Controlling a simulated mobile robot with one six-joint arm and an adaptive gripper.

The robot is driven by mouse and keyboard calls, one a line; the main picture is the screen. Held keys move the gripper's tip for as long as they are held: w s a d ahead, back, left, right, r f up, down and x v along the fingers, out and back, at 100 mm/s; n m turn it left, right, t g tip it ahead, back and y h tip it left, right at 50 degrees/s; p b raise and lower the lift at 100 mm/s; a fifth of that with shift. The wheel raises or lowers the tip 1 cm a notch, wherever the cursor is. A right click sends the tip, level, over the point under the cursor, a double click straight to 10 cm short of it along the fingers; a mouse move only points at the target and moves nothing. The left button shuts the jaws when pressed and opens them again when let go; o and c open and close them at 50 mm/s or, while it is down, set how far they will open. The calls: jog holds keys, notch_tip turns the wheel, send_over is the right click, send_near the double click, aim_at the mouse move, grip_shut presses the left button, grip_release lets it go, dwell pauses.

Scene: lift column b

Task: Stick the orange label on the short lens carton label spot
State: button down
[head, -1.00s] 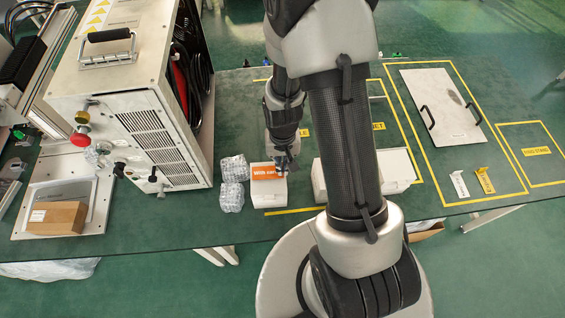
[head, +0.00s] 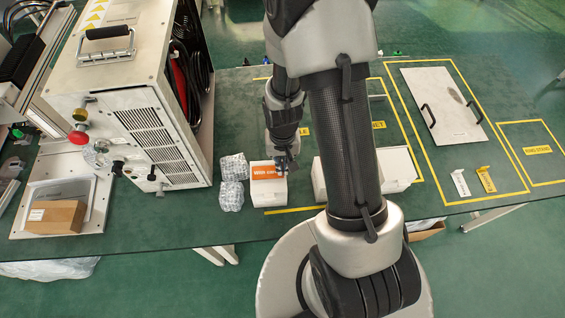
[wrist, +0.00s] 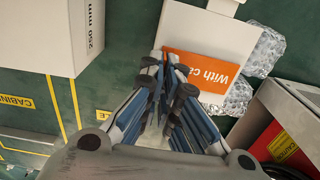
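The orange label (wrist: 205,70) with white "With care" lettering lies against the face of a white carton (wrist: 218,43), which I take for the short lens carton. In the head view, the label (head: 268,172) covers most of the carton's upper face, and the carton's front (head: 268,194) shows below it. My gripper (wrist: 166,80) is at the label's edge, with its fingertips close together and hiding one corner. I cannot tell whether the fingers pinch the label or stand just apart from it. Any mark under the label is hidden.
A white carton marked "250 mm" (wrist: 88,35) stands across from my fingers. Bubble-wrapped items (head: 232,182) sit close beside the short carton, near a large metal cabinet (head: 130,90). White (head: 460,183) and yellow (head: 485,179) pieces stand at the right.

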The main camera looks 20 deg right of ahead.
jog(key=c, duration=2.3)
grip_release()
jog(key=o, duration=0.6)
notch_tip(320, 180, up, 12)
jog(key=shift+r, duration=0.1)
